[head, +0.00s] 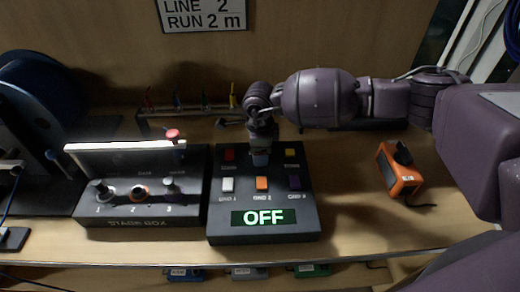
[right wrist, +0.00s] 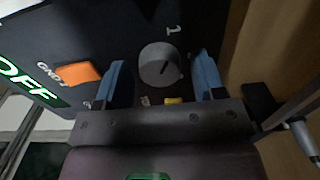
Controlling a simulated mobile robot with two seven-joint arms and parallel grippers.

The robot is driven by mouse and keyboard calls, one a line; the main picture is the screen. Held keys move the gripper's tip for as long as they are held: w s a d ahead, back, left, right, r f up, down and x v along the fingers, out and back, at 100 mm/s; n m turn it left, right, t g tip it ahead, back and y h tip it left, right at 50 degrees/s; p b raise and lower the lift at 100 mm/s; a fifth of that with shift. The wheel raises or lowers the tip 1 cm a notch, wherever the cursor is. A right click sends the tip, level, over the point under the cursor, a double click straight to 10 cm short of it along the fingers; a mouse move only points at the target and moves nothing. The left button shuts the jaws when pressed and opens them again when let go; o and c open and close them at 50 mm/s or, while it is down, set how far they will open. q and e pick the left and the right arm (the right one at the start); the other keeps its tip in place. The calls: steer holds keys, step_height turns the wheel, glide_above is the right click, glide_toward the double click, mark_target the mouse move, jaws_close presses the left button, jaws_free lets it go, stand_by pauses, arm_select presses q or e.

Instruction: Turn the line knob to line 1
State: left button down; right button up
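A black control box (head: 218,222) with a green OFF display (head: 264,217) stands on the bench. My right gripper (head: 260,157) points down over the upper middle of this box and hides the line knob in the head view. In the right wrist view the grey round line knob (right wrist: 160,66) shows between my two blue fingertips, which are apart with a gap on each side. A short dark mark shows on the knob's face, and a white "1" is printed on the panel near it. My left gripper is not in view.
A stage box (head: 140,205) with several small knobs and a raised lit lid stands left of the control box. An orange device (head: 399,172) lies to the right. A sign (head: 203,14) on the back wall reads LINE 2, RUN 2 m. A blue reel (head: 48,100) stands far left.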

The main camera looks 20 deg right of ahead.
steer(key=shift+o, duration=0.2)
steer(key=shift+r, duration=0.1)
step_height(320, 180, up, 11)
steer(key=shift+f+p, duration=0.2)
steer(key=shift+p, duration=0.2)
steer(key=shift+s, duration=0.1)
stand_by(0.5)
